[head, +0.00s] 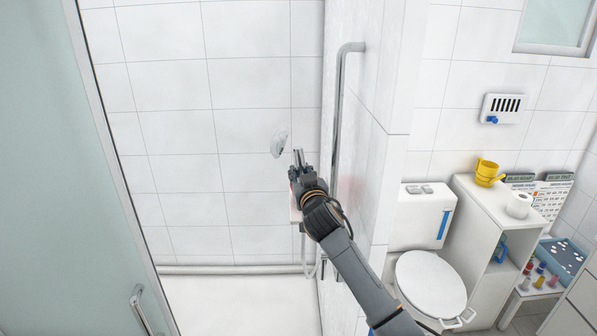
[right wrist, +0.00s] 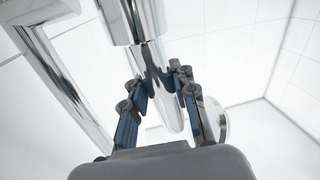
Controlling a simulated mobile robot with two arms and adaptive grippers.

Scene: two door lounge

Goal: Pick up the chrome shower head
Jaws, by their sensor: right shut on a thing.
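The chrome shower head (head: 279,142) shows its pale round head against the tiled shower wall in the head view. My right gripper (head: 299,170) is just below and to the right of that head, with its arm coming up from the lower right. In the right wrist view, the shower head's tapered chrome handle (right wrist: 157,75) runs between the fingers of my right gripper (right wrist: 165,90). The gripper is shut on the handle. The handle's upper end meets a thicker chrome piece (right wrist: 130,18); whether they are joined is unclear. My left gripper is not in view.
A chrome grab rail (head: 341,110) runs down the wall near my right arm. A glass panel (head: 45,180) stands at the left. A toilet (head: 428,285) and a white cabinet (head: 490,225) stand right of the partition wall. The shower floor (head: 235,300) is clear.

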